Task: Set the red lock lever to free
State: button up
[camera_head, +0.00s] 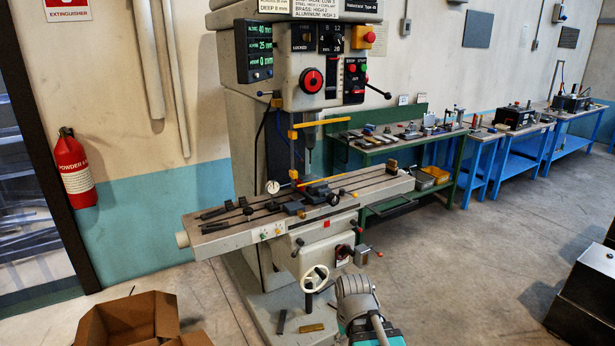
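A grey milling machine (222,240) stands in the middle of the head camera view. My own arm shows low in the view, in front of the machine base. My gripper is not visible.
A white handwheel (315,279) stands out from the machine's front near my arm. An open cardboard box (128,318) lies at the lower left. A dark metal cabinet (585,290) is at the right. Green and blue benches (478,158) line the wall. Floor at right centre is clear.

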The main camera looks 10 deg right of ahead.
aim_at(355, 223)
jog(key=z, duration=0.2)
jog(key=i, duration=1)
jog(key=z, duration=0.2)
